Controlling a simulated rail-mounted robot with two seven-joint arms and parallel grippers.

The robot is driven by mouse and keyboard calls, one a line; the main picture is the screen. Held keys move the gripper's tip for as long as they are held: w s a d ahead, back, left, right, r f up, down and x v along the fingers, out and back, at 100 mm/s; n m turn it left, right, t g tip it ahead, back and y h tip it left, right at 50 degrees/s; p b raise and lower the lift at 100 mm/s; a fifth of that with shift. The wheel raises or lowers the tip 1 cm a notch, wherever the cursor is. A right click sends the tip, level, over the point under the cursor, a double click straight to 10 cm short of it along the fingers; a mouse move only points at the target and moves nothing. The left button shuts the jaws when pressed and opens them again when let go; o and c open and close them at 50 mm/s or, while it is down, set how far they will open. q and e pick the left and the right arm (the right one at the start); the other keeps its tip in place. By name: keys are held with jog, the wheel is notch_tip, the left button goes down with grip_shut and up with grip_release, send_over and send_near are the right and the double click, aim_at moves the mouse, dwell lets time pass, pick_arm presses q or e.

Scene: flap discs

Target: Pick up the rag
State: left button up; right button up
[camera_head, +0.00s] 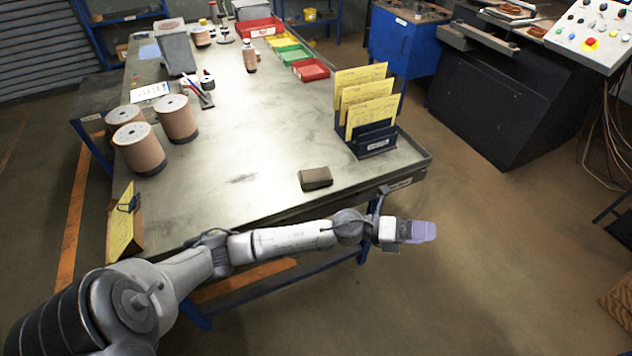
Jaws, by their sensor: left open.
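A small folded grey-brown cloth, which looks like the rag (316,178), lies on the metal worktable (235,190) near its front edge. My left arm reaches across in front of the table from the lower left. My left gripper (424,231) is off the table's front right corner, to the right of and nearer than the rag, and apart from it. Its pale purple fingers overlap in this view, so the gap between them is hard to see. Nothing shows held in it. My right gripper is not in view.
A dark file holder (374,140) with yellow sheets stands right of the rag, at the table's right edge. Brown spools (140,150) and a yellow clipboard (122,228) are at the left. Coloured bins (310,70) stand further back. The table around the rag is clear.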

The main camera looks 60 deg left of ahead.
pick_arm(q)
jog(key=w+a+f+m+g, duration=0.3)
jog(key=a+m+g, duration=0.2)
jog(key=m+g, duration=0.15)
notch_tip(320, 180, up, 4)
jog(key=m+g+y+b, duration=0.25)
jog(key=g+y, duration=0.55)
jog(key=y, duration=0.4)
send_over(318, 174)
jog(key=n, duration=0.1)
jog(key=f, duration=0.2)
jog(key=f+b, duration=0.1)
jog(key=f, duration=0.4)
jog(key=shift+s+a+b, duration=0.2)
jog(key=shift+a+b, duration=0.15)
jog(key=shift+f, duration=0.6)
jog(key=shift+w+d+f+b, duration=0.15)
jog(key=shift+f+b, duration=0.2)
jog(key=shift+f, duration=0.95)
jog(key=shift+w+d+f+b, duration=0.15)
jog(key=shift+f+b, duration=0.15)
jog(key=shift+f, duration=1)
jog(key=shift+s, duration=0.1)
jog(key=shift+c, duration=0.5)
